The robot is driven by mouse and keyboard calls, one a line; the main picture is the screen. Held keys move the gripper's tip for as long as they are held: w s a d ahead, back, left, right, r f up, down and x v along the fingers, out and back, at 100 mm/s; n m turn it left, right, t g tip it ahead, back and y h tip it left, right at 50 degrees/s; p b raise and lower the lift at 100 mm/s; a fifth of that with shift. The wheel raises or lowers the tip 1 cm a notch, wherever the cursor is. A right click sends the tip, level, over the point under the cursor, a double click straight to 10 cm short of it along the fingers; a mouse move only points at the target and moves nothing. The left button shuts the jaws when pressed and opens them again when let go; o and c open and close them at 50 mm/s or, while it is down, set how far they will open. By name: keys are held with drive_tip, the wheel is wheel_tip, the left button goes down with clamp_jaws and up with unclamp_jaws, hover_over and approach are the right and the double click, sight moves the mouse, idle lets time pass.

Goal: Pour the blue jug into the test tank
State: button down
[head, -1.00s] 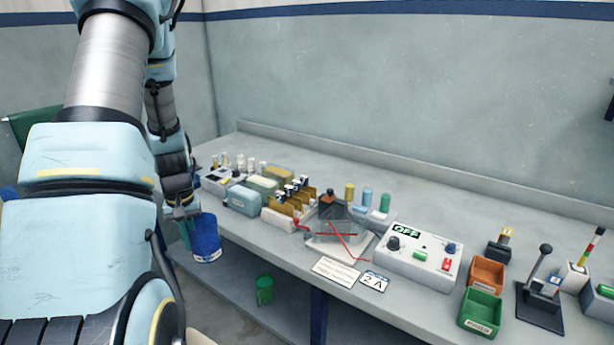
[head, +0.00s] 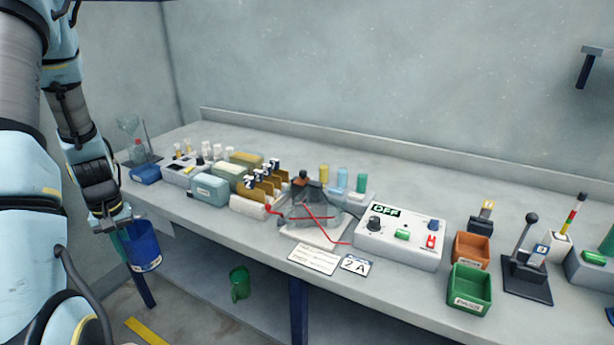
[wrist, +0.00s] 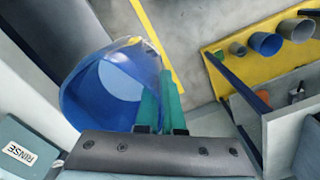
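The blue jug (head: 145,245) hangs upright in my gripper (head: 122,243) at the left, in front of the bench's front edge and below its top. In the wrist view the jug (wrist: 115,90) shows its open mouth and pale blue inside. The teal fingers of my gripper (wrist: 159,103) are close together at the jug's side; the handle between them is mostly hidden. The test tank appears to be the clear tank (head: 312,214) on a white base mid-bench, with red and black leads. The jug is well left of the tank, apart from it.
A white control box (head: 398,242) reading OFF stands right of the tank, with orange (head: 471,249) and green (head: 470,289) bins beyond. Blocks and bottles crowd the bench left of the tank. A green jug (head: 239,283) stands on the lower shelf. The bench's back strip is clear.

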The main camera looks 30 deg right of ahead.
drive_tip(key=w+f+b, duration=0.2)
drive_tip(key=f+b, duration=1.6)
drive_tip(key=f, duration=0.1)
drive_tip(key=w+f+b, duration=0.2)
drive_tip(key=f+b, duration=1.5)
drive_tip(key=f, duration=0.3)
wheel_tip(320, 180, up, 42)
drive_tip(key=p, duration=4.1)
drive_tip(key=shift+f, duration=0.15)
